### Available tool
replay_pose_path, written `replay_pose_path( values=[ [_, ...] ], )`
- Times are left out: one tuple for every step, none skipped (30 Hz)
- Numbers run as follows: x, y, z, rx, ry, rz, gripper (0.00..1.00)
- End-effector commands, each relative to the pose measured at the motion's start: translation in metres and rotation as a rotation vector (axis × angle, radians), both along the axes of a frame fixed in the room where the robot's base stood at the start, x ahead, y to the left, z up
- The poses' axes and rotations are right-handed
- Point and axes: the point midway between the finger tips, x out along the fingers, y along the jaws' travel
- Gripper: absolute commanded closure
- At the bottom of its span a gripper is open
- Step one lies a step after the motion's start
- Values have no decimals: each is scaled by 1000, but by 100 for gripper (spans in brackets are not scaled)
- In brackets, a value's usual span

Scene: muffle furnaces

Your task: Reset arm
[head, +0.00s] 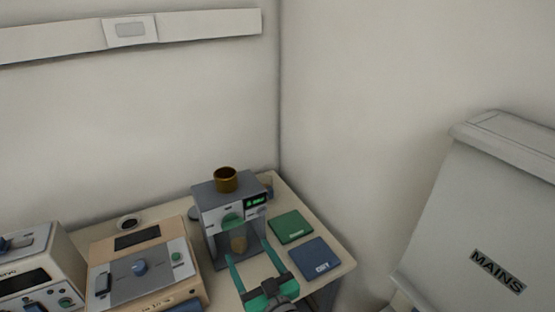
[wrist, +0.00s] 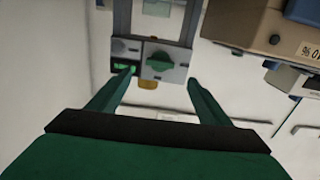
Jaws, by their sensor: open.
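My gripper (head: 248,250) is open, its two green fingers spread in front of the small grey furnace (head: 205,197). Nothing shows between the fingers. In the wrist view my gripper (wrist: 161,78) is also open, with the grey furnace (wrist: 176,75) beyond the fingertips, seen upside down. A green knob (head: 231,220) and a lit green display (head: 256,202) are on its front. A brown cup (head: 226,180) stands on top of the furnace.
A green pad (head: 291,227) and a blue pad (head: 315,259) lie on the table right of the furnace. A beige furnace (head: 158,262) and another unit (head: 40,270) stand left. A large grey MAINS cabinet (head: 470,215) stands at right. Walls close off the back.

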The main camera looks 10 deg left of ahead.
Motion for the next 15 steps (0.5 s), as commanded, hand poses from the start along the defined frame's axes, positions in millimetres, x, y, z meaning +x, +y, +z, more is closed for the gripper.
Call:
replay_pose_path(
  values=[
    [-1,-1,-3,2,6,-5,28],
    [-3,-2,-6,4,11,-11,28],
    [-5,-4,-11,9,20,-23,28],
    [-8,-6,-17,12,30,-36,28],
    [-11,-9,-23,16,41,-51,28],
    [-17,-13,-33,23,59,-77,28],
    [-22,-17,-42,28,73,-98,28],
    [-27,-21,-50,33,87,-120,28],
    [-35,-26,-63,38,107,-152,28],
    [-42,-31,-71,43,121,-176,28],
    [-49,-36,-79,46,133,-201,28],
    [-59,-41,-90,51,149,-232,28],
    [-66,-45,-97,53,160,-253,28],
    [-74,-49,-104,55,172,-275,28],
    [-85,-55,-113,56,185,-304,28]
  ],
)
